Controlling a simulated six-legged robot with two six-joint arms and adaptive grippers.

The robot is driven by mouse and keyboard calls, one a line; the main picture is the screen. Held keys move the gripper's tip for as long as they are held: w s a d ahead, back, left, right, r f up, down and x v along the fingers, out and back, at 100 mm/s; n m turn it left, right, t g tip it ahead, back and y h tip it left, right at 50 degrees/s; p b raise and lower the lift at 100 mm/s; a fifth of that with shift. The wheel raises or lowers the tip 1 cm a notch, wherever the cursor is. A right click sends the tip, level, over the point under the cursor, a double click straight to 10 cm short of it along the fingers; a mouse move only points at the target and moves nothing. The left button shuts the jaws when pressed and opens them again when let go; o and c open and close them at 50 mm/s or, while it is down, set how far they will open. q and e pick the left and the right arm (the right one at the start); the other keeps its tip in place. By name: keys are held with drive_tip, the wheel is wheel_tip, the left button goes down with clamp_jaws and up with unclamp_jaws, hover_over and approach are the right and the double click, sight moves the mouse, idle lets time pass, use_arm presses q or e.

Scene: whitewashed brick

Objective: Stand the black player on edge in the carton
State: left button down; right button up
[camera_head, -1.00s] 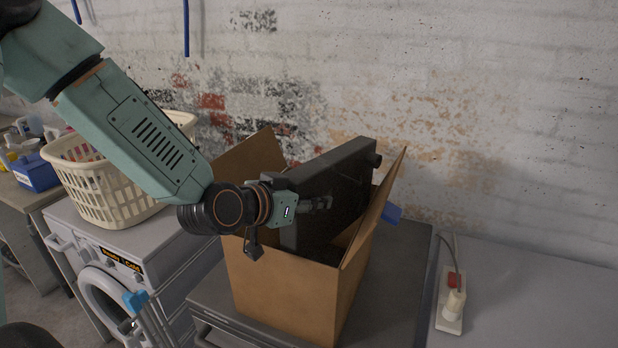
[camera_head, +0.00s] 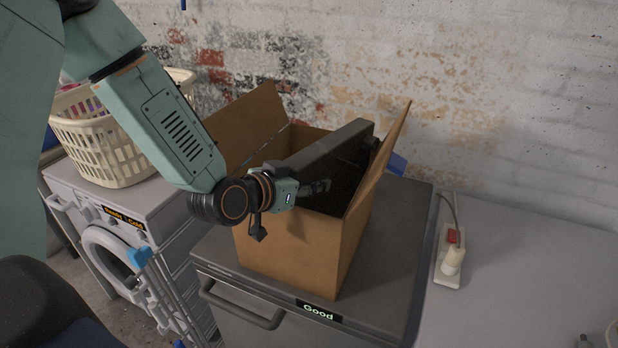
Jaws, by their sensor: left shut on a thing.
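The black player (camera_head: 338,143) is a dark flat box standing on edge, tilted, partly inside the open cardboard carton (camera_head: 300,250). Its upper part sticks out above the carton's rim, with its far end near the right flap. Its lower part is hidden by the carton wall. My left gripper (camera_head: 318,187) is shut on the near end of the player, at the carton's front rim. The carton stands on a dark grey cabinet top. My right gripper is not in view.
The carton's left flap (camera_head: 247,124) and right flap (camera_head: 379,157) stand up. The dark cabinet (camera_head: 392,245) carries a "Good" label. A power strip (camera_head: 449,262) lies on the grey top at right. A laundry basket (camera_head: 112,153) stands on the washing machine (camera_head: 110,238) at left.

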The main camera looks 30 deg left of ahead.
use_arm(q)
drive_tip(key=shift+w+r, duration=0.15)
drive_tip(key=shift+r, duration=0.05)
drive_tip(key=shift+d+f, duration=0.1)
drive_tip(key=shift+d, duration=0.05)
drive_tip(key=c, duration=1.1)
unclamp_jaws()
drive_tip(key=shift+f, duration=0.25)
drive_tip(key=shift+c, duration=0.2)
drive_tip(key=o, duration=0.4)
drive_tip(key=shift+s+r, duration=0.1)
drive_tip(key=shift+s, duration=0.15)
drive_tip(key=shift+w, duration=0.1)
